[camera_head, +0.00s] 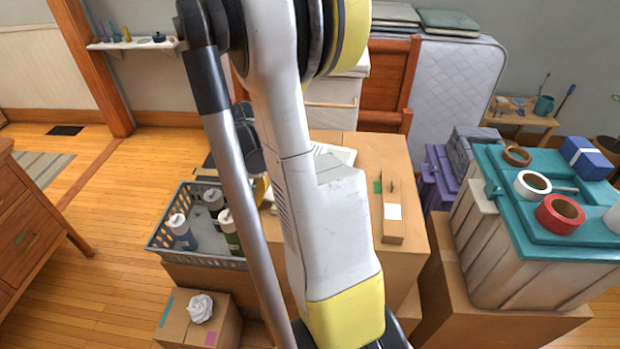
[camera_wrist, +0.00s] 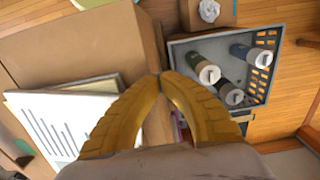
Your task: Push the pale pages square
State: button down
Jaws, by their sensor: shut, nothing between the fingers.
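The pale pages (camera_wrist: 72,120) lie as a stack on the cardboard box top, at the left of the wrist view. Lines of print show on the top sheet, and the stack looks uneven, with a greyish edge sticking out behind it. In the head view only a part of the pages (camera_head: 338,154) shows beside my arm. My gripper (camera_wrist: 161,77) is shut and empty, its yellow fingers meeting at the tips. The fingers are just right of the pages in the wrist view. Part of the stack is hidden behind the left finger. Contact cannot be told.
A grey crate (camera_head: 160,243) with several bottles stands beside the pages. A long cardboard piece (camera_head: 393,225) with a white label lies on the box (camera_head: 415,215). A teal-lidded bin (camera_head: 520,262) with tape rolls stands at the right. Open floor lies at the left.

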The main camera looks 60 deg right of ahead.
jog(key=shift+s+d, duration=0.3)
jog(key=shift+s, duration=0.3)
jog(key=shift+s+d, duration=0.25)
jog(key=shift+s, duration=0.35)
notch_tip(320, 180, up, 8)
jog(key=w+p, duration=0.2)
jog(key=p, duration=0.3)
jog(key=shift+a+p, duration=0.3)
jog(key=shift+a, duration=0.1)
